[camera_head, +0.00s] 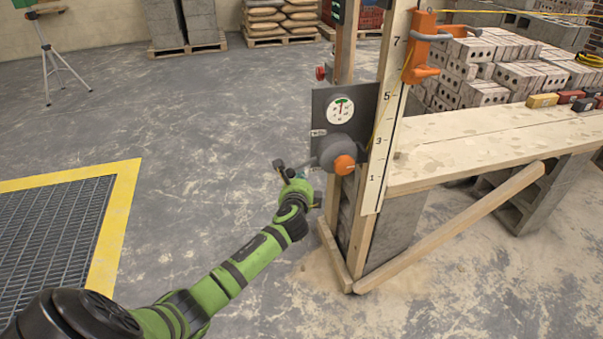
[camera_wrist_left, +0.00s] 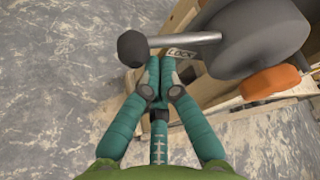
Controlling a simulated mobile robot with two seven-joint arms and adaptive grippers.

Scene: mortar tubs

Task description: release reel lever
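The reel lever (camera_wrist_left: 185,40) is a metal rod with a black ball knob (camera_wrist_left: 132,48). It runs left from the round grey reel hub (camera_wrist_left: 262,38). In the head view the hub (camera_head: 336,146) sits on a dark plate on a wooden post, and the knob (camera_head: 279,165) sticks out left. My left gripper (camera_wrist_left: 158,63) has its teal fingers together. The fingertips are right beside the rod, near the knob; I cannot tell whether they touch it. The gripper is partly hidden behind its wrist in the head view (camera_head: 291,176). My right gripper is out of view.
An orange knob (camera_head: 345,165) sits on the hub, below a white dial (camera_head: 340,111). A small label reading LOCK (camera_wrist_left: 181,53) lies behind the rod. A numbered board (camera_head: 387,115), a plank (camera_head: 480,140) and a diagonal brace (camera_head: 455,228) stand right.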

